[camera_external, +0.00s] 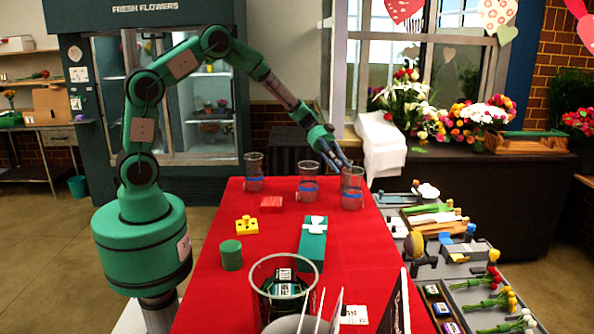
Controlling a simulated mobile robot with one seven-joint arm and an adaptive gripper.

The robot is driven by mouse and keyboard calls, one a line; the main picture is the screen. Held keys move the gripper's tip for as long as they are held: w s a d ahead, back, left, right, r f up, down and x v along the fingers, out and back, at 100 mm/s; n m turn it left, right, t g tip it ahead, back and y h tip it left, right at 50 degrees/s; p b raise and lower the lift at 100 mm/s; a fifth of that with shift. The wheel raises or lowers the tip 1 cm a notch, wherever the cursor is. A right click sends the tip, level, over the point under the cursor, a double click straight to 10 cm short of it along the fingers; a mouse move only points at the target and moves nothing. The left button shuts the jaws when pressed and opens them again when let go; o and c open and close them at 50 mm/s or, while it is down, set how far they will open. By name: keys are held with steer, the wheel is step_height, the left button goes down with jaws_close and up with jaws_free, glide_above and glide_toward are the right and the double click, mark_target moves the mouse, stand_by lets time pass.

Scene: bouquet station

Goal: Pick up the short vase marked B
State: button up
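Three clear vases with blue bands stand in a row at the far end of the red table: a left vase (254,172), a middle vase (308,184) and a right vase (352,190). No letter B is readable on any of them at this size. The left one looks slimmer. My gripper (341,165) points down at the rim of the right vase, with its fingers apart. I cannot tell whether a finger is inside the rim or touching it. No vase is lifted.
The red table (205,290) also bears a red block (271,203), a yellow piece (247,225), a green cylinder (231,255), a green box with a white bow (313,240) and a large clear container (262,292) in front. Flowers and tools lie on grey trays (470,294) at the right.

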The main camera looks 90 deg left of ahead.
steer(key=shift+x, duration=1.2)
steer(key=shift+c, duration=0.6)
